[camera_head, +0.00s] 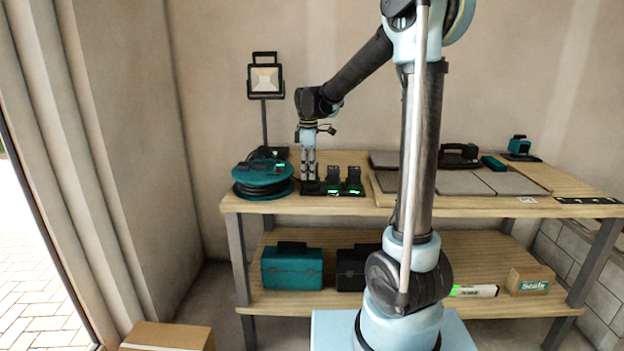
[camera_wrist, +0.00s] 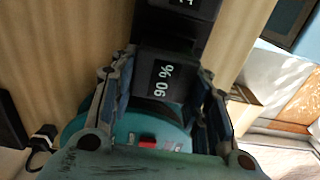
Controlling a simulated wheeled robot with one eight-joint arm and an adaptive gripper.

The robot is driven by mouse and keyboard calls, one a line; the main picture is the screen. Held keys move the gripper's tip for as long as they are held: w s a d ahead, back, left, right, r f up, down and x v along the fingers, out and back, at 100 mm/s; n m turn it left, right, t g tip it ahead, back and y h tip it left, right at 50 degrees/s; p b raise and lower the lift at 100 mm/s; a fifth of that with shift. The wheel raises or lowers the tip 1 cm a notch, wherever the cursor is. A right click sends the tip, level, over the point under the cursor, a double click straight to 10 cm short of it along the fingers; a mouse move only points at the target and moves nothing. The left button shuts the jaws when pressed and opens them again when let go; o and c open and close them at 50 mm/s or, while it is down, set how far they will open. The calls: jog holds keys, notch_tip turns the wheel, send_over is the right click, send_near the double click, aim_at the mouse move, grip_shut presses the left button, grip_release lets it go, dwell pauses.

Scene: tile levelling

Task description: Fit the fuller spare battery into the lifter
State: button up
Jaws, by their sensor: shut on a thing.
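My gripper (camera_head: 309,178) points down at the left end of a dark charger (camera_head: 343,193) on the bench. In the wrist view my gripper (camera_wrist: 163,95) is shut on a dark battery (camera_wrist: 180,62) whose small display appears to read 90 %. I cannot tell whether this battery is seated or slightly lifted. Two dark bays or batteries (camera_head: 333,178) (camera_head: 354,178) with green lights stand to its right. Another dark unit with a partly cut-off display (camera_wrist: 185,5) shows at the wrist view's top. The black lifter (camera_head: 459,154) appears to lie on grey tiles at the right.
A teal cable reel (camera_head: 263,178) stands close to the left of my gripper, with a work lamp (camera_head: 265,80) behind. Grey tiles (camera_head: 462,183) cover the bench's right half. A teal block (camera_head: 493,163) and a teal device (camera_head: 519,148) stand at the back right.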

aim_at(308, 164)
jog(key=shift+r, duration=2.5)
jog(key=shift+w, duration=0.1)
